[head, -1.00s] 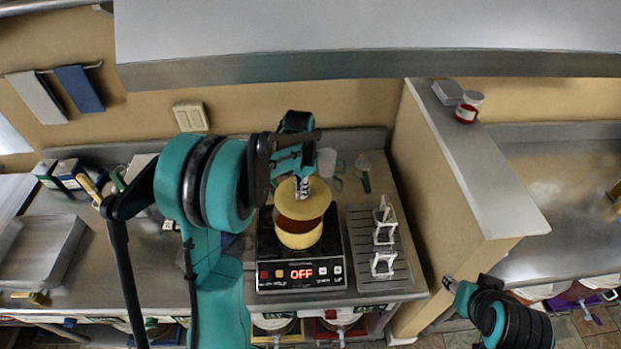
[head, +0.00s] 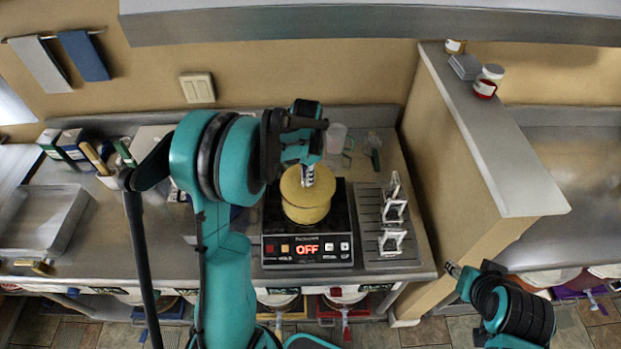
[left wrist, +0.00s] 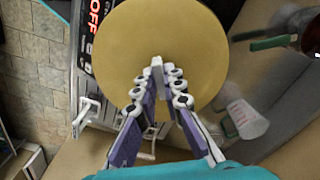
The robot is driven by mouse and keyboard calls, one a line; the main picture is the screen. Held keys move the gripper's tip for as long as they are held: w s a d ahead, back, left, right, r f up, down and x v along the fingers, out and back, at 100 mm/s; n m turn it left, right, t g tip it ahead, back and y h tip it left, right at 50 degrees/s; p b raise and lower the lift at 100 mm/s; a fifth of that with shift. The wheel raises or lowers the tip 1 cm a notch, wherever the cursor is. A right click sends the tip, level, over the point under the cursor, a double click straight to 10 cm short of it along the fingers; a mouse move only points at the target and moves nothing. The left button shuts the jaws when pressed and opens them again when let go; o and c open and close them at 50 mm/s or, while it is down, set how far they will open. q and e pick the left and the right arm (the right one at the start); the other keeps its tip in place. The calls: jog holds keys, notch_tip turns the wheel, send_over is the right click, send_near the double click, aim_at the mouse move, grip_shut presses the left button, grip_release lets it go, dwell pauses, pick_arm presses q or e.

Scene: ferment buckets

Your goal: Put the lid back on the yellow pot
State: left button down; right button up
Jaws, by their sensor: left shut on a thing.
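The yellow pot (head: 306,213) stands upright on the black cooktop, whose display reads OFF. Its yellow lid (head: 296,190) lies level over the pot's mouth, and I see no gap between them from above. My left gripper (head: 308,182) points down at the lid's middle and is shut on its knob, which the fingers mostly hide. In the left wrist view the lid (left wrist: 190,38) fills the upper middle as a round disc, with the fingertips (left wrist: 158,72) closed near its centre. It hides the pot there. My right gripper (head: 452,268) is small at lower right, its fingers unclear.
The cooktop (head: 306,252) sits on a steel counter. A grey slotted rack (head: 376,255) with white stands is just right of it. Clear cups (head: 336,138) stand behind. A metal tray (head: 42,222) is at far left, and a partition wall (head: 455,150) rises at right.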

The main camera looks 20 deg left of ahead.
pick_arm(q)
jog(key=shift+a+r, duration=0.1)
jog(key=shift+w+a+f, duration=0.2)
jog(key=shift+w+a, duration=0.2)
jog(key=shift+a, duration=0.25)
jog(key=shift+s+d+r, duration=0.1)
jog(key=shift+s+d, duration=0.2)
jog(key=shift+d, duration=0.15)
jog(key=shift+s+d, duration=0.3)
jog(key=shift+s, duration=0.1)
pick_arm(e)
jog(key=shift+a+f, duration=0.15)
jog(key=shift+w, duration=0.1)
pick_arm(q)
jog(key=shift+w+a+b, duration=0.35)
jog(key=shift+a, duration=0.1)
pick_arm(e)
jog(key=shift+f, duration=0.25)
pick_arm(q)
jog(key=shift+f+b, duration=0.3)
jog(key=shift+b, duration=0.2)
pick_arm(e)
jog(key=shift+f, duration=0.45)
dwell(0.4)
